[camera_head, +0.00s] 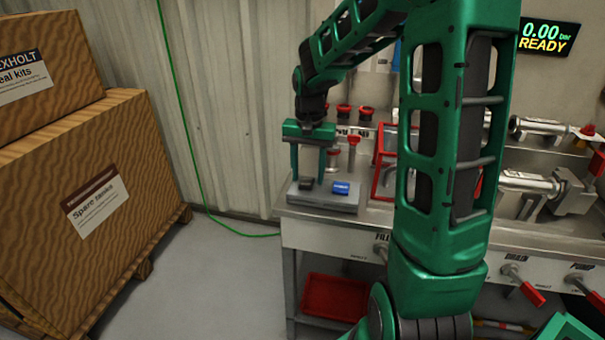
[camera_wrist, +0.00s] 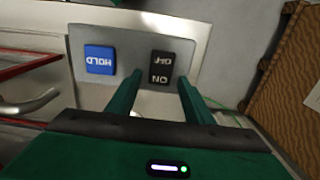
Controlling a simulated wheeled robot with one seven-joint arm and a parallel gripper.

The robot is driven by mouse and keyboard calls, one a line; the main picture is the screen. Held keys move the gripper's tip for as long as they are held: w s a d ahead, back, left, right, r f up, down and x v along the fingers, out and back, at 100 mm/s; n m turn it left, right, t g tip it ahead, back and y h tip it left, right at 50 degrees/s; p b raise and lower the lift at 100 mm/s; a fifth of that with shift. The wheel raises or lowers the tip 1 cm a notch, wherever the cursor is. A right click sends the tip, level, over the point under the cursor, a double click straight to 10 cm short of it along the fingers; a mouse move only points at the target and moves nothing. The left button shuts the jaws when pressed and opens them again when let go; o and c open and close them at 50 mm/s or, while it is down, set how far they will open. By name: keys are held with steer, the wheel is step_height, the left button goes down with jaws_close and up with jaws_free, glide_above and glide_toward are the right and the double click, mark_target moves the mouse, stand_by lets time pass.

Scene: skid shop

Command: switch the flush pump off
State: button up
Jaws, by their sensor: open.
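The switch panel is a grey box (camera_head: 322,203) at the left end of the bench. It carries a black rocker switch (camera_head: 307,185) and a blue button (camera_head: 341,188). In the wrist view the rocker (camera_wrist: 162,66) reads OFF and ON, upside down, and the blue button (camera_wrist: 100,59) reads HOLD. Which side of the rocker is pressed I cannot tell. My gripper (camera_head: 308,176) is open and empty, pointing down above the rocker. In the wrist view its fingertips (camera_wrist: 160,80) appear on either side of the rocker; contact cannot be told.
A display (camera_head: 548,38) reads 0.00 bar READY. A red frame (camera_head: 381,160) stands right of the panel. Red-handled valves (camera_head: 525,287) line the bench front. A red tray (camera_head: 333,297) sits below. Wooden crates (camera_head: 80,190) stand left, with clear floor between.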

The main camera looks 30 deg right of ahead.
steer(key=c, duration=1)
steer(key=shift+c, duration=0.2)
steer(key=shift+a+r, duration=0.1)
steer(key=shift+s+a+t+h, duration=0.15)
steer(key=shift+t+h, duration=0.35)
steer(key=shift+s+a+r+t+h, duration=0.1)
steer(key=shift+a+r+t+h, duration=0.05)
steer(key=shift+t+h, duration=0.55)
